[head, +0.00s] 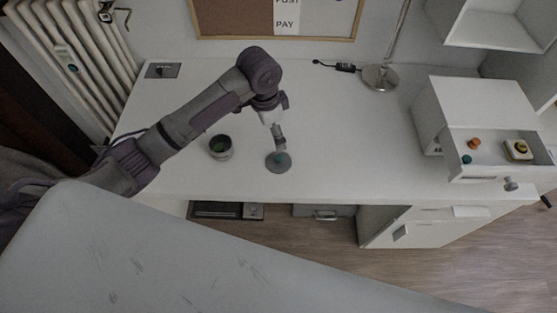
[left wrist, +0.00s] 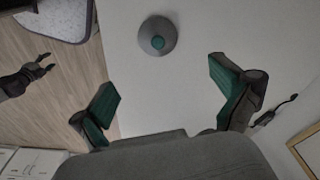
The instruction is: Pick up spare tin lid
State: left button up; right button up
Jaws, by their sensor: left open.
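The lid (head: 270,167), a grey round disc with a teal knob, lies flat on the white desk near its front edge. In the left wrist view the lid (left wrist: 147,47) is whole, beyond my fingertips and nearer the upper edge. My left gripper (head: 279,147) is above the lid in the head view, partly covering it. In the left wrist view its two green-padded fingers (left wrist: 162,85) are wide apart with nothing between them. What seems to be my right gripper (left wrist: 46,63) shows at the left over the floor, its fingers apart and empty.
A dark round tin (head: 220,154), greenish inside, stands left of the lid. At the right, an open drawer (head: 490,160) holds an orange piece, a teal piece and a yellow-topped box. A lamp base (head: 381,78) stands at the back. The desk between lid and drawer is clear.

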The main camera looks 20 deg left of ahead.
pick_arm(q)
send_over(277, 158)
jog(key=f, duration=0.8)
jog(key=shift+w+a+f, duration=0.15)
jog(key=shift+w, duration=0.05)
jog(key=shift+s+d+f+p, duration=0.15)
jog(key=shift+f+p, duration=0.1)
jog(key=shift+f, duration=1.1)
jog(key=shift+w+d+f+p, duration=0.1)
jog(key=shift+f+p, duration=0.15)
jog(key=shift+f, duration=1.05)
jog(key=shift+s, duration=0.2)
jog(key=c, duration=1.7)
jog(key=shift+c, duration=0.7)
